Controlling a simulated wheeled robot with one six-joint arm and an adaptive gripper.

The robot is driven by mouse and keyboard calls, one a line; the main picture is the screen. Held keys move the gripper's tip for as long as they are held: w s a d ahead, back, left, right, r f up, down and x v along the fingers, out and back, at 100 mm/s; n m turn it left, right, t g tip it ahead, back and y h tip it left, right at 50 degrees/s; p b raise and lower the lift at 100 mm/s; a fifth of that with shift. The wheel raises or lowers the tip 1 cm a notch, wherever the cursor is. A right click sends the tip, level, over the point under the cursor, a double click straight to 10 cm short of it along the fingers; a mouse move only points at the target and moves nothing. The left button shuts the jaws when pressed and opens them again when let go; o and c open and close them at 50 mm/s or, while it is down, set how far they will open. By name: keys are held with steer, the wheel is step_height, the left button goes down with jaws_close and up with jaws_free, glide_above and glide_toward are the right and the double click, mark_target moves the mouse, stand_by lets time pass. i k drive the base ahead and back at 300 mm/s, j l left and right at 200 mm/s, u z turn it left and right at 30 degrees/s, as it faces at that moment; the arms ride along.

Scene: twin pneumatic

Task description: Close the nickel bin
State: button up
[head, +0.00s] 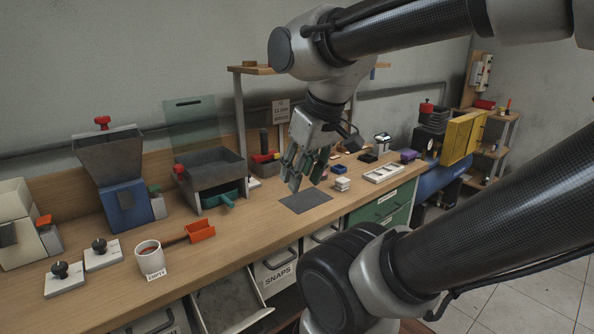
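Several bins sit under the front edge of the bench. One bin (228,303) is tilted outward and open, with a grey inside and a light side wall. It could be the nickel bin, but I see no readable label on it. To its right a white bin marked SNAPS (277,272) stands in the row and looks shut. Another pale bin front (150,325) is cut off at the lower left. My gripper (304,176) hangs over the bench top above a dark mat, well above and right of the tilted bin. Its fingers are apart and nothing shows between them.
The bench top (240,230) holds a white cup marked EMPTY (150,259), an orange scoop (200,230), a grey hopper on a blue base (125,190) and a white tray (383,173). Green drawers (385,208) stand at the right. My arm hides part of the bin row.

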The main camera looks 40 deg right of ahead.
mark_target(231, 303)
steer(key=k+l+u, duration=0.5)
steer(key=k+l, duration=0.2)
steer(key=l, duration=0.35)
steer(key=k+l+u, duration=0.5)
steer(key=k+l, duration=0.35)
steer(key=i+l+u, duration=0.2)
steer(key=i, duration=0.15)
